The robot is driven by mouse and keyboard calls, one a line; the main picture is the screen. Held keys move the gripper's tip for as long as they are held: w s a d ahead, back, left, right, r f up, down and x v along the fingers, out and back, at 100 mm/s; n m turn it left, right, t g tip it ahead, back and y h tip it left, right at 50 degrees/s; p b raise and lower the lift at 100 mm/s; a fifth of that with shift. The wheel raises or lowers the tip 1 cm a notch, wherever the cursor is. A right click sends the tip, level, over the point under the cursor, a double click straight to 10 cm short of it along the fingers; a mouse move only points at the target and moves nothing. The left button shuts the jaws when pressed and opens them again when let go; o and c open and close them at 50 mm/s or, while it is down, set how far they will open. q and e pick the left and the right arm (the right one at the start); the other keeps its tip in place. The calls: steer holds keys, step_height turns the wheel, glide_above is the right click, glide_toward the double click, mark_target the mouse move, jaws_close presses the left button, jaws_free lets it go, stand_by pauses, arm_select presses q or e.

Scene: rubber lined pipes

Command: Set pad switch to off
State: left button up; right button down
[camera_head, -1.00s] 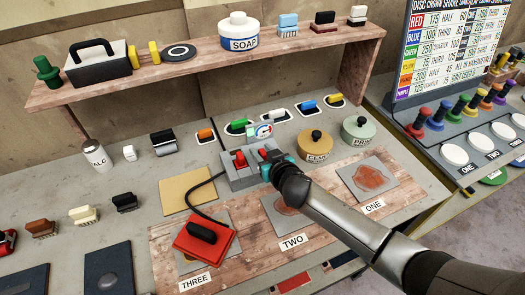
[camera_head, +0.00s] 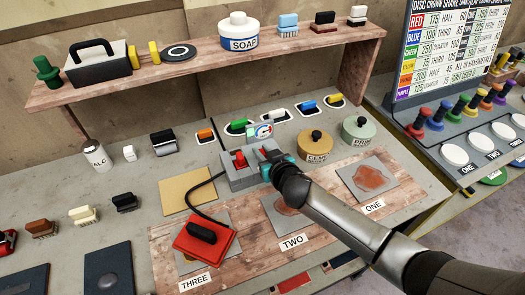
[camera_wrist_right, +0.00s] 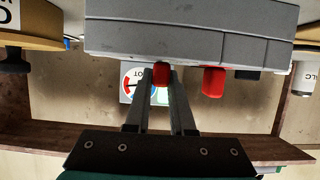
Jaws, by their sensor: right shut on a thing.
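A grey control box (camera_head: 238,179) stands at the middle of the bench with two red switches on top. The left red switch (camera_head: 239,158) is free; in the right wrist view that free switch (camera_wrist_right: 213,82) is right of the fingers. My right gripper (camera_head: 268,154) is at the box's other switch, and in the right wrist view its fingers (camera_wrist_right: 161,88) are shut on that red switch (camera_wrist_right: 161,72). A black cord joins the box to a red pad (camera_head: 205,246) with a black handle. I cannot read which switch is the pad's. My left gripper is not in view.
A round gauge (camera_head: 263,131) stands behind the box. Two lidded pots (camera_head: 315,148) (camera_head: 358,131) are to its right. A wooden shelf (camera_head: 215,58) with soap and brushes is above the bench. My right arm crosses the bench's right side.

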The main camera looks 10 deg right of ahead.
mark_target(274, 148)
stand_by(0.5)
steer(key=shift+w+d, duration=0.2)
steer(key=shift+d, duration=0.65)
steer(key=shift+w+d, duration=0.15)
steer(key=shift+d, duration=0.7)
steer(key=c, duration=0.8)
jaws_free()
steer(key=shift+o, duration=0.2)
steer(key=shift+s+p, duration=0.1)
steer(key=shift+p, duration=0.2)
steer(key=p+v, duration=0.2)
steer(key=v, duration=1.3)
steer(key=shift+r, duration=0.15)
steer(key=shift+s, duration=0.1)
